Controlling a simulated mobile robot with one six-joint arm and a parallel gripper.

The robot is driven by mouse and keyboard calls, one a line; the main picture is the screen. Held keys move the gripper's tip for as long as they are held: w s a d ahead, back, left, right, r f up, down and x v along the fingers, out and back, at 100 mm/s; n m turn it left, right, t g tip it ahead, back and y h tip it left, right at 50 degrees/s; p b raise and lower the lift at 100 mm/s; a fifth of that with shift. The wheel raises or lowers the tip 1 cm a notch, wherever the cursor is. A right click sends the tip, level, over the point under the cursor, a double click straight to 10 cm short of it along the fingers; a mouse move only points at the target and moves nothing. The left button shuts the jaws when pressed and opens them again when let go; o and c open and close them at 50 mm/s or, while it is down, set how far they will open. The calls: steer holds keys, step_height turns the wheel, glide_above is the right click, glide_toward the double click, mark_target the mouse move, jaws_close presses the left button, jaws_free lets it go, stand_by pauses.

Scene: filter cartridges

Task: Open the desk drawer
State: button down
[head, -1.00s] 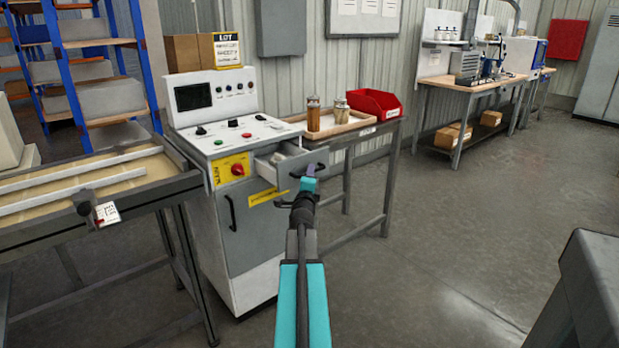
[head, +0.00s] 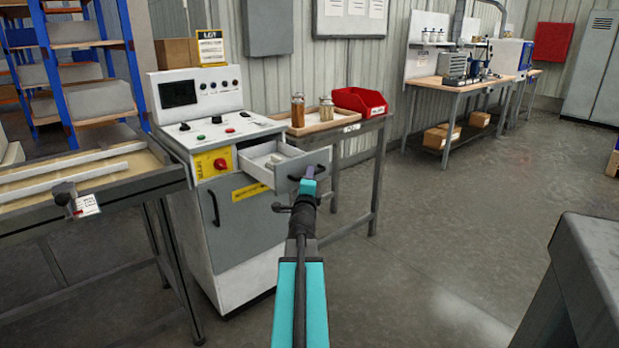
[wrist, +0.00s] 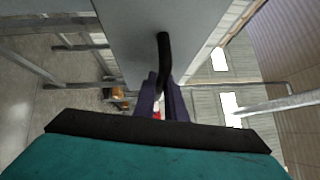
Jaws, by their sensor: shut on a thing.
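The desk drawer (head: 283,177) is in the upper part of the white and grey control desk (head: 208,262). It stands pulled out, and small pale items show inside it. Its black handle is on the grey front; in the wrist view the handle (wrist: 164,52) runs down to my fingers. My gripper (head: 309,176) is at the drawer front in the head view and is shut on the handle. In the wrist view my gripper (wrist: 161,95) shows its two dark fingers at the handle's near end.
A side table right of the desk bears a wooden tray (head: 347,121) with two jars and a red bin (head: 360,101). A conveyor table (head: 90,205) stands left. A grey block (head: 577,270) is at the lower right. The floor between is clear.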

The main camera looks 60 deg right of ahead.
steer(key=c, duration=2.1)
jaws_free()
steer(key=shift+w+a+f, duration=0.1)
steer(key=shift+w, duration=0.05)
steer(key=v, duration=0.1)
steer(key=p+v, duration=0.1)
steer(key=v, duration=0.1)
steer(key=p+v, duration=0.1)
steer(key=v, duration=0.1)
steer(key=shift+s+a, duration=0.1)
steer(key=shift+s, duration=0.25)
steer(key=p, duration=0.5)
steer(key=shift+s, duration=0.2)
steer(key=p, duration=0.2)
steer(key=shift+s+a+g+p, duration=0.1)
steer(key=shift+g+p, duration=0.3)
